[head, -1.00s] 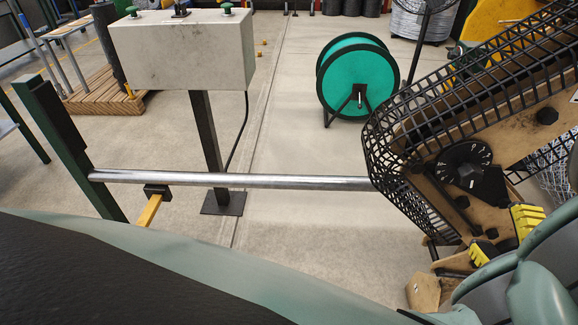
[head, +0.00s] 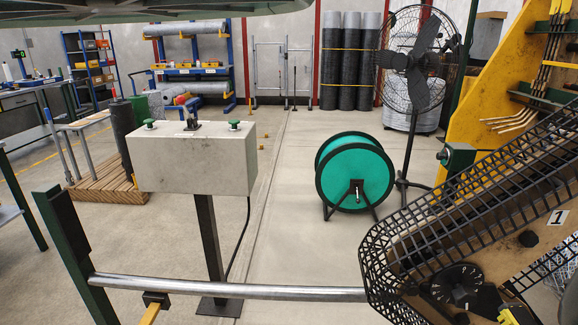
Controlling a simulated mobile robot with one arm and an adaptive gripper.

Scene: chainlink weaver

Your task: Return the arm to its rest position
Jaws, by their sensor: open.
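My gripper is not in view. A dark green and grey shape along the top edge may be part of my arm; I cannot tell its pose. A small grey-green piece also shows at the lower right edge. In front of me a horizontal metal bar (head: 230,290) runs from a green post (head: 75,255) at the left to a machine with a black mesh guard (head: 430,225) at the right. A dark dial (head: 457,286) sits on that machine.
A grey control box (head: 195,170) with green buttons stands on a post behind the bar. A green cable reel (head: 355,172) and a black fan (head: 415,62) stand beyond it. A wooden pallet (head: 103,188) lies at the left. The floor between the box and reel is clear.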

